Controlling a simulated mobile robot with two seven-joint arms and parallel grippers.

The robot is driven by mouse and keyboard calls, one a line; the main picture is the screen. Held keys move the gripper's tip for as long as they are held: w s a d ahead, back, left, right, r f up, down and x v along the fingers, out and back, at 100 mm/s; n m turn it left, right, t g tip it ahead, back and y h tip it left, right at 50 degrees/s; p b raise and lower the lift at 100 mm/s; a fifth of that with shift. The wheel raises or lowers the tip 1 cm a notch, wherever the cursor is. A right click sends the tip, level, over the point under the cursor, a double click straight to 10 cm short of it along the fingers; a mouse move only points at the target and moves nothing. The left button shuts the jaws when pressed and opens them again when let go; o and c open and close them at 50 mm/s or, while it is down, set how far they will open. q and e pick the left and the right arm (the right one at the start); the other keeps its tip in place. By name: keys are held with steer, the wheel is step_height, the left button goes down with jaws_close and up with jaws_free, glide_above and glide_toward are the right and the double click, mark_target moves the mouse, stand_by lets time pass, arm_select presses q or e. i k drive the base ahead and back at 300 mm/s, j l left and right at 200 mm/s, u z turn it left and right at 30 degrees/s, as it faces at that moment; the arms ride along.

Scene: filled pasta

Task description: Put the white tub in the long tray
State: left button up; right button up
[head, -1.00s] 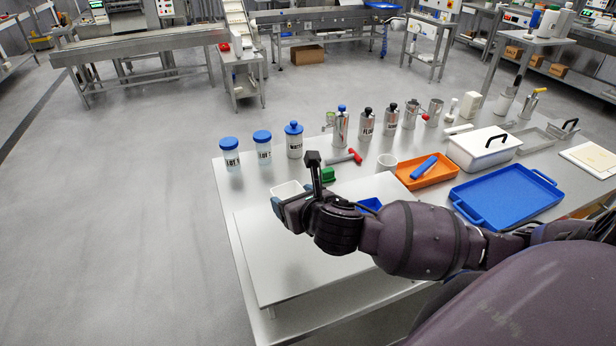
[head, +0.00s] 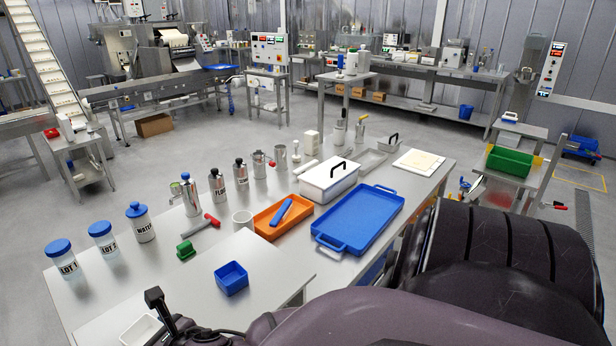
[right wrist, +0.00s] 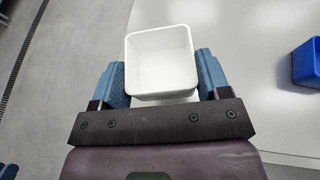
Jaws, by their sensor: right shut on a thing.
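The white tub (right wrist: 160,62) is an empty, square, open-topped container between the blue fingers of my right gripper (right wrist: 160,80), which is shut on it. In the head view the tub (head: 143,331) shows at the bottom edge, partly hidden by my arm. A blue tray with handles (head: 330,240) lies on the table right of centre. A shallow grey metal tray (head: 368,163) lies farther back, beyond a white lidded box. I cannot tell for certain which one is the long tray. My left gripper is out of view.
An orange tray (head: 262,226) holds a blue object. The white lidded box (head: 328,180) stands beside the blue tray. A small blue tub (head: 231,278) sits on the pale board. Jars and canisters line the table's far side, with a red-handled tool (head: 203,225) before them.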

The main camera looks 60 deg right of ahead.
mark_target(344, 225)
steer(key=k+l, duration=0.15)
steer(key=l, duration=0.25)
steer(key=k+l, duration=0.1)
steer(key=l, duration=0.3)
steer(key=k+l, duration=0.15)
steer(key=l, duration=0.25)
steer(key=k+l, duration=0.1)
steer(key=l, duration=0.3)
steer(key=k+l, duration=0.15)
steer(key=l, duration=0.25)
steer(key=k+l, duration=0.1)
steer(key=l, duration=0.3)
steer(key=k+l, duration=0.15)
steer(key=l, duration=0.25)
